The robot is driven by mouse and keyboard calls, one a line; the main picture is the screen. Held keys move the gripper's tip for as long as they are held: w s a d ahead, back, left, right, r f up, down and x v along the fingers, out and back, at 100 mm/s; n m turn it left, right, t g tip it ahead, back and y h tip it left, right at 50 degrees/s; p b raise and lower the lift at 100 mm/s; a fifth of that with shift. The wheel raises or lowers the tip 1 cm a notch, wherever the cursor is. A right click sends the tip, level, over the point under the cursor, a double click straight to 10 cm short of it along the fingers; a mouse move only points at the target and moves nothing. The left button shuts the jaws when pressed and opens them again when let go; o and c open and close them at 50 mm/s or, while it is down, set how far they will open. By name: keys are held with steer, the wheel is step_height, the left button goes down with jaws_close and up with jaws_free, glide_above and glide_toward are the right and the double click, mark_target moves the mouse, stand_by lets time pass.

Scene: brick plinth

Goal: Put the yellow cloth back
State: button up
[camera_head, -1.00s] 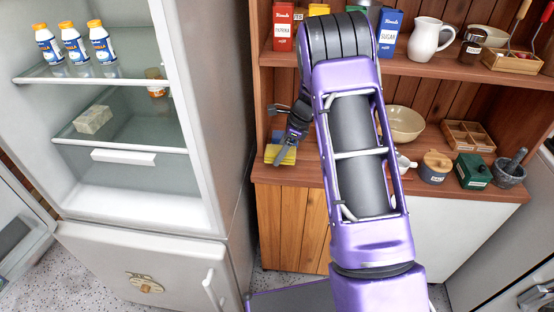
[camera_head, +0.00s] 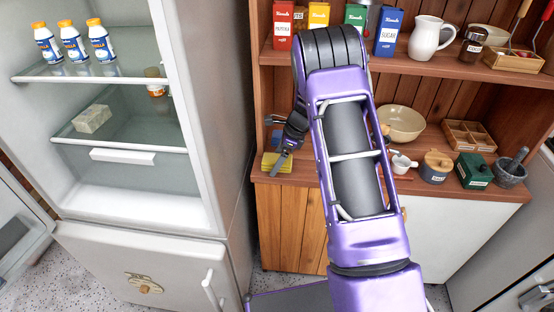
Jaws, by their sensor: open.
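The yellow cloth (camera_head: 268,162) lies folded at the left end of the wooden counter, near its front edge. My gripper (camera_head: 279,164) points down at the cloth from above. It is open, and a grey finger crosses in front of the cloth. I cannot tell whether the finger touches the cloth. My purple arm hides the middle of the counter and part of the shelf.
The open white fridge (camera_head: 200,190) stands close on the left. A beige bowl (camera_head: 401,123), small white cup (camera_head: 401,163), lidded pot (camera_head: 436,166), green box (camera_head: 474,171) and mortar (camera_head: 510,172) stand right of my arm. Boxes and a pitcher (camera_head: 428,38) fill the upper shelf.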

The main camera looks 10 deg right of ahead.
steer(key=shift+r, duration=0.2)
steer(key=v, duration=0.2)
steer(key=d+v, duration=0.1)
steer(key=v, duration=0.2)
steer(key=shift+s+d+p, duration=0.1)
steer(key=shift+s+p, duration=0.15)
steer(key=shift+p, duration=0.15)
steer(key=s+d, duration=0.1)
steer(key=d, duration=0.2)
steer(key=s+d, duration=0.1)
steer(key=d, duration=0.2)
steer(key=s+d, duration=0.1)
steer(key=d, duration=0.3)
steer(key=shift+s+d, duration=0.1)
steer(key=shift+s, duration=0.1)
